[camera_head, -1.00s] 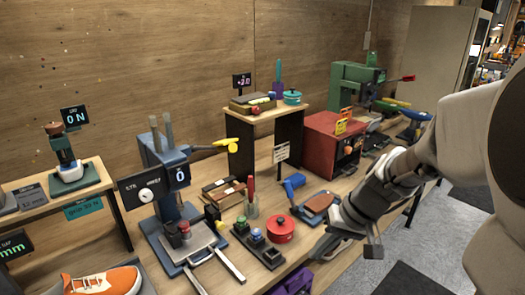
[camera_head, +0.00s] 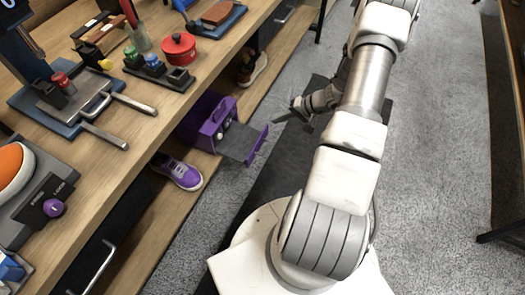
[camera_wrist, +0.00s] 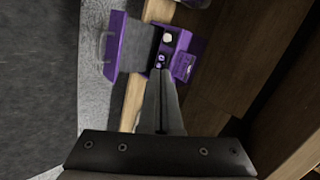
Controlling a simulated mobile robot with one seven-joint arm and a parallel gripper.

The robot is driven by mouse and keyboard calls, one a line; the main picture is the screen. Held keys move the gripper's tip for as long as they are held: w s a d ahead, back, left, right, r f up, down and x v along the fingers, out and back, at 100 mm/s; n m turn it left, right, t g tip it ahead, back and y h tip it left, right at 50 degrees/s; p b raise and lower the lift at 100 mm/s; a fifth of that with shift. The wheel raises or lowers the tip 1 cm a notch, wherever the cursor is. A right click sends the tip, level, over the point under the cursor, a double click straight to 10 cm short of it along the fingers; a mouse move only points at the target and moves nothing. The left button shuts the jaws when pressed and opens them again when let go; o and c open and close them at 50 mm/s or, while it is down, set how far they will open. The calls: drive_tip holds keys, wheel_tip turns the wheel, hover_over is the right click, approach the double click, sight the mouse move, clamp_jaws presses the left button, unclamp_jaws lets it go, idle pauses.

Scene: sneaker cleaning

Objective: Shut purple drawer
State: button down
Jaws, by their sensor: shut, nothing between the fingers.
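The purple drawer unit (camera_head: 208,118) sits on the low shelf under the workbench. Its drawer is pulled out over the floor, with a dark grey tray (camera_head: 236,143) and a purple front panel (camera_head: 257,145). In the wrist view the drawer front (camera_wrist: 115,45), with a pale handle, is left of the unit's body (camera_wrist: 186,58). Small round items show at the unit. My gripper (camera_head: 297,109) is out to the right of the drawer front, apart from it in the head view. In the wrist view its fingers (camera_wrist: 160,75) are together and empty, pointing toward the unit.
A purple sneaker (camera_head: 180,171) and a brown shoe (camera_head: 254,68) are on the low shelf either side of the unit. The bench top (camera_head: 118,160) overhangs them. A red pot (camera_head: 179,48) stands near its edge. Grey carpet (camera_head: 430,150) is clear to the right.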

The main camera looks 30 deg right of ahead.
sight(255, 148)
drive_tip(key=s+d+f+m+t+h+b, duration=0.1)
drive_tip(key=s+f, duration=0.1)
drive_tip(key=f, duration=0.6)
drive_tip(key=s+d+f+m+b, duration=0.2)
drive_tip(key=f, duration=0.5)
drive_tip(key=b+x, duration=0.1)
drive_tip(key=x, duration=0.3)
drive_tip(key=b+x, duration=0.1)
drive_tip(key=x, duration=0.3)
drive_tip(key=w+r+b+x, duration=0.1)
drive_tip(key=x, duration=0.3)
drive_tip(key=shift+w+a+f+b, duration=0.15)
drive_tip(key=shift+a+b, duration=0.15)
drive_tip(key=shift+a, duration=0.2)
drive_tip(key=shift+w+a, duration=0.35)
drive_tip(key=shift+w, duration=0.1)
drive_tip(key=shift+w+a, duration=0.1)
